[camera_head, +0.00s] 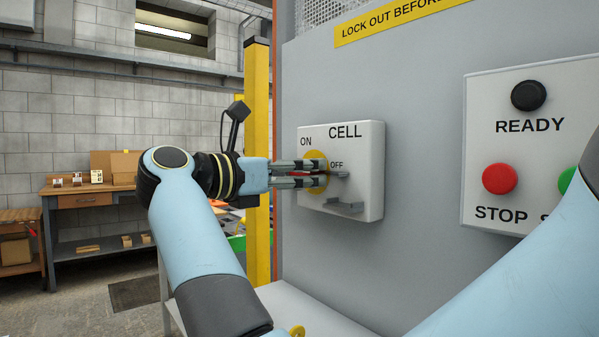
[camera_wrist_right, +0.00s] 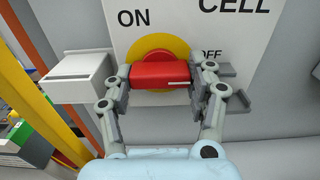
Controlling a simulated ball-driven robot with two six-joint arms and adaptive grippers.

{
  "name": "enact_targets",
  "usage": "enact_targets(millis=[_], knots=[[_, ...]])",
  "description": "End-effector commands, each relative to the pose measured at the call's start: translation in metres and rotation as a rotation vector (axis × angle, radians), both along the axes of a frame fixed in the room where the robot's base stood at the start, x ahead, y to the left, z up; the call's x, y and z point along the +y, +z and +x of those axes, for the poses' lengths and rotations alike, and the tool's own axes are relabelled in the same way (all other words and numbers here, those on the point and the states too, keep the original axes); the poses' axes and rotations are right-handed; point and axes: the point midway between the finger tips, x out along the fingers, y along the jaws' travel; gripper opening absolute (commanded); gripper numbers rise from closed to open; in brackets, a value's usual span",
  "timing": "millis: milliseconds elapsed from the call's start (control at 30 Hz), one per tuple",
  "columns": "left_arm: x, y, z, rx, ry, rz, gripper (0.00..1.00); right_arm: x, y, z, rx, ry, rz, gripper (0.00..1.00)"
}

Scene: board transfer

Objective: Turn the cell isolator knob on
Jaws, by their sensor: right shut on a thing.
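The cell isolator is a white box (camera_head: 365,165) on the grey cabinet wall, marked CELL, ON at upper left and OFF at right. Its yellow disc (camera_head: 316,158) carries a red knob (camera_wrist_right: 160,75), seen best in the right wrist view. The knob's bar lies level, with a white line on its right part, toward OFF. My right gripper (camera_head: 322,173) is shut on the red knob, one finger at each end of the bar in the right wrist view. In the head view the fingers largely hide the knob. My left gripper is not in view.
A grey bracket (camera_head: 345,207) juts out low on the isolator box. A second panel (camera_head: 480,130) at right has a black READY button, a red STOP button and a partly hidden green one. A yellow post (camera_head: 258,100) stands left of the cabinet. A wooden bench (camera_head: 90,200) is farther back.

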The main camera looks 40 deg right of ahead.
Motion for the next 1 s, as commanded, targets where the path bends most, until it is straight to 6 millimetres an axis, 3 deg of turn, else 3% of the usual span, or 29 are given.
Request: enact_targets(millis=[467, 1000], knots=[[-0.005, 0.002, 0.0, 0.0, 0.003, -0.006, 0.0, 0.0, 0.001, 0.0, 0.111, 0.0, 0.012, 0.24], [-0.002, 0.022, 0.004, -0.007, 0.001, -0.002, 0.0, 0.0, 0.003, 0.0, 0.589, 0.001, 0.067, 0.24]])
